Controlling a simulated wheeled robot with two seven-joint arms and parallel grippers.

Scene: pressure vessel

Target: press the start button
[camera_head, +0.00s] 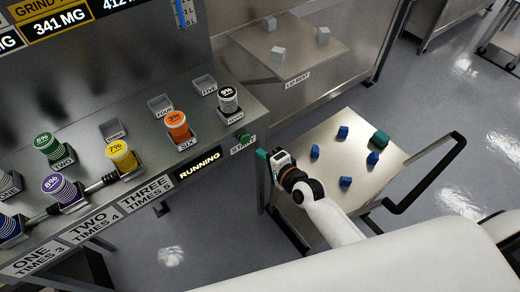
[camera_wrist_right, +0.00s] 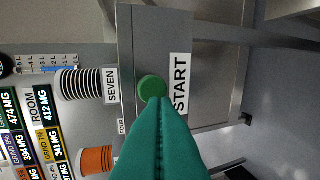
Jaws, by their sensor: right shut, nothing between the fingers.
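The green round start button (camera_head: 244,137) sits at the right end of the metal bench, beside the START label (camera_head: 243,147). In the right wrist view the button (camera_wrist_right: 152,87) shows just beyond my fingertips. My right gripper (camera_head: 262,155) is at the bench's right end, a little right of and nearer than the button. Its teal fingers (camera_wrist_right: 163,103) are shut together and empty, and their tip overlaps the button's lower edge in that view. I cannot tell whether they touch. A display (camera_head: 200,164) on the bench front reads RUNNING. My left gripper is not in view.
Labelled canisters, such as the orange one (camera_head: 177,126) and the black-and-white one (camera_head: 228,99), stand on the bench left of the button. A cart (camera_head: 332,169) with several blue and green blocks stands beneath my right arm. Grey cubes (camera_head: 279,53) lie on a lid rest behind.

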